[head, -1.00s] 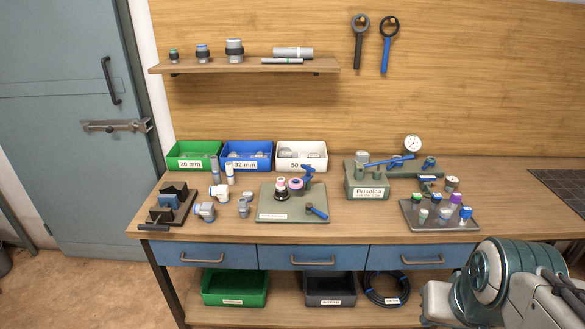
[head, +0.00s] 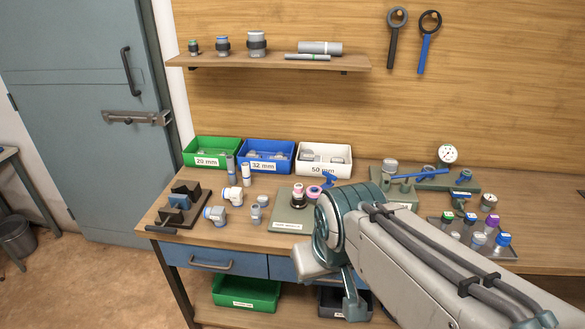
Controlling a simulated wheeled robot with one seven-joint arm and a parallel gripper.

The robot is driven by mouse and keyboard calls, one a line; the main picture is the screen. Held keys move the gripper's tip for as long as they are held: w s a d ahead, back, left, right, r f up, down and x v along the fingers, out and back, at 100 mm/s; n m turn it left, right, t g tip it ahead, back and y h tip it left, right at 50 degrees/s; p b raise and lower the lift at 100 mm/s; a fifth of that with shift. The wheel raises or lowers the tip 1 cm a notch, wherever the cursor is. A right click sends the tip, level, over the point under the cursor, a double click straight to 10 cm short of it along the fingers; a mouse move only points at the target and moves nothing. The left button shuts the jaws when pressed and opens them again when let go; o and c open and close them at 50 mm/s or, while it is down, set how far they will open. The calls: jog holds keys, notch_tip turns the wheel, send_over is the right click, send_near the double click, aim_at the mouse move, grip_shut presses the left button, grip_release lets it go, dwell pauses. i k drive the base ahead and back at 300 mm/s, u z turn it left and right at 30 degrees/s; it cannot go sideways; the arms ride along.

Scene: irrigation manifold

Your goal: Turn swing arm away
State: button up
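A blue lever (head: 420,175) lies across the top of the grey-green test fixture (head: 465,186) at the back right of the bench. A smaller blue handle (head: 329,181) stands up on the assembly plate (head: 287,226) in the middle, behind a pink ring (head: 314,191) and a pink-topped fitting (head: 297,193). I cannot tell which of these is the swing arm. My arm hides the right part of the plate and some of the fixture's front. The end of my arm is above the bench's front edge, apart from both blue parts. My gripper's fingers cannot be made out clearly.
Green (head: 211,151), blue (head: 266,155) and white (head: 323,158) bins stand at the back. Loose grey and white fittings (head: 216,215) and a black vise (head: 180,207) are on the left. A tray with coloured caps (head: 437,226) is right of my arm.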

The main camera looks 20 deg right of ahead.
aim_at(328, 184)
jog(key=z, duration=0.15)
jog(key=i, duration=1.05)
jog(key=z, duration=0.6)
